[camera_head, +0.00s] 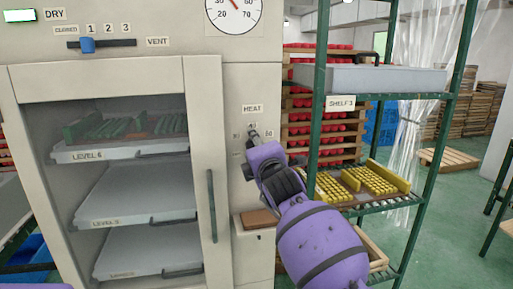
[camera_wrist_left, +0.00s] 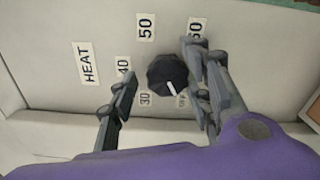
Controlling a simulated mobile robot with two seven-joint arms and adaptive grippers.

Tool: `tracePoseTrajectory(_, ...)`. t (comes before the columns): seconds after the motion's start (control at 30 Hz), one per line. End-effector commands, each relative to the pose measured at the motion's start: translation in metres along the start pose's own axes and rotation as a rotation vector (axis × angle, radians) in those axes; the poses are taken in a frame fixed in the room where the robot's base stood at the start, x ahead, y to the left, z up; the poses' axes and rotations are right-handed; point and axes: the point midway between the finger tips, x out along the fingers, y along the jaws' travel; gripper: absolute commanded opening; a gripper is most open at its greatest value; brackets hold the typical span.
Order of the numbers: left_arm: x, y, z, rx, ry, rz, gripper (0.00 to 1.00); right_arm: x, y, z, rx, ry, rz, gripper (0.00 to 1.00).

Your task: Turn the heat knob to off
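The black heat knob (camera_wrist_left: 168,72) is on the cream panel under the HEAT label (camera_head: 253,109). Its white pointer mark faces the lower right in the left wrist view, towards a small label (camera_wrist_left: 182,100) that is partly hidden and unreadable. The labels 30, 40 and 50 show around the knob. In the head view my left gripper (camera_head: 252,136) covers the knob. My right gripper is out of view.
The drying cabinet's glass door (camera_head: 205,140) with its dark handle (camera_head: 212,205) is left of the panel. A brown ledge (camera_head: 259,219) sticks out below the knob. The green-framed shelf rack (camera_head: 319,110), with yellow pieces (camera_head: 375,177), stands close on the right.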

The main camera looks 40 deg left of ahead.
Motion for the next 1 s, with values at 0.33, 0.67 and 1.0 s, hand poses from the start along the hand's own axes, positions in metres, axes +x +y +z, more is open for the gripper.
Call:
tracePoseTrajectory(0.33, -0.029, 0.000, -0.003, 0.010, -0.001, 0.001, 0.45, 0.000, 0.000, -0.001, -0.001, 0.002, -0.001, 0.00)
tracePoseTrajectory(0.67, -0.070, -0.002, 0.000, 0.003, -0.001, -0.002, 0.45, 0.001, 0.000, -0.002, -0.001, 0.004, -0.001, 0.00)
tracePoseTrajectory(1.0, -0.111, 0.000, 0.000, 0.002, -0.001, 0.001, 0.45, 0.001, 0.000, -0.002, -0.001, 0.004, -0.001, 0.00)
